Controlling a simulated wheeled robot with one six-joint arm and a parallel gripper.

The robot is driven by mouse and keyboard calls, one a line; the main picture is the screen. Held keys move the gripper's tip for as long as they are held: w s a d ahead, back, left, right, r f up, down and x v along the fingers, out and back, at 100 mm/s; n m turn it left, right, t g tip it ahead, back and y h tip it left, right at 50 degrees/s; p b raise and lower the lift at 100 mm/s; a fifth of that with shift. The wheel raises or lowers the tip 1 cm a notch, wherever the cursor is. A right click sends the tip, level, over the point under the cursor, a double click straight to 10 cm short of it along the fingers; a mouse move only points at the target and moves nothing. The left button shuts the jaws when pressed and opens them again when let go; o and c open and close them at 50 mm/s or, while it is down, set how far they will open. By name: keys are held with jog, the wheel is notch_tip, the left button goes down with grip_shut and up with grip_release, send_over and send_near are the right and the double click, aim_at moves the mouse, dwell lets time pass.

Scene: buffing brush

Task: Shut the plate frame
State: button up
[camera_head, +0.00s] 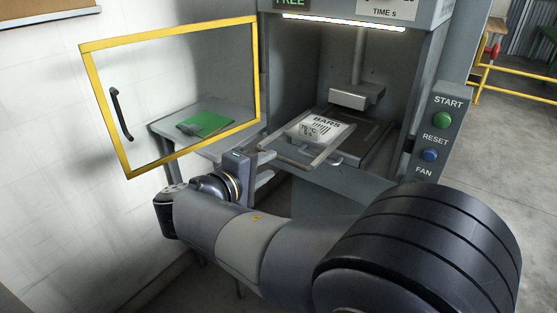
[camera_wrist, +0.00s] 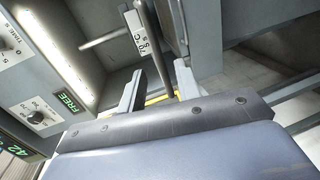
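The plate frame (camera_head: 329,153) is a grey metal frame that sticks out of the front of the grey press cabinet. A white sheet marked BARS (camera_head: 334,127) and a small labelled block (camera_head: 309,133) lie on it. My gripper (camera_head: 268,167) is just off the frame's front bar, at its left in the head view. In the wrist view my gripper (camera_wrist: 158,88) is open, its two fingers apart. A grey bar (camera_wrist: 153,45) runs down the picture to between them. I cannot tell whether they touch it. The white label (camera_wrist: 138,32) shows beside the bar.
The yellow-framed glass door (camera_head: 128,172) stands open at the left. A control panel (camera_head: 435,128) with green and blue buttons is on the cabinet's right. The press head (camera_head: 356,96) hangs above the plate.

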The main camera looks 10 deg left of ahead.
jog(key=shift+v, duration=1.5)
jog(key=shift+c, duration=0.4)
jog(key=shift+a+f, duration=0.1)
jog(key=shift+c, duration=0.7)
jog(key=shift+s+a+f+n, duration=0.15)
jog(key=shift+s+f+n, duration=0.1)
jog(key=shift+n, duration=0.45)
jog(key=shift+c, duration=0.9)
jog(key=s+a+f+n+t, duration=0.1)
jog(key=n, duration=0.3)
jog(key=s+a+f+n+t+h+p, duration=0.1)
jog(key=s+n, duration=0.1)
jog(key=n, duration=0.3)
jog(key=s+a+f+n+t, duration=0.1)
jog(key=s+a+n, duration=0.1)
jog(key=n, duration=0.2)
jog(key=shift+s+a+f+n+h+p, duration=0.1)
jog(key=shift+s+f+n+h+p, duration=0.05)
jog(key=shift+f+n+h+p, duration=0.2)
grip_shut()
jog(key=w+d+r+n+t+p, duration=0.1)
jog(key=w+d+r+n, duration=0.1)
jog(key=w, duration=0.9)
jog(key=shift+w+d+n, duration=0.25)
jog(key=shift+d+n, duration=0.2)
jog(key=shift+d, duration=0.75)
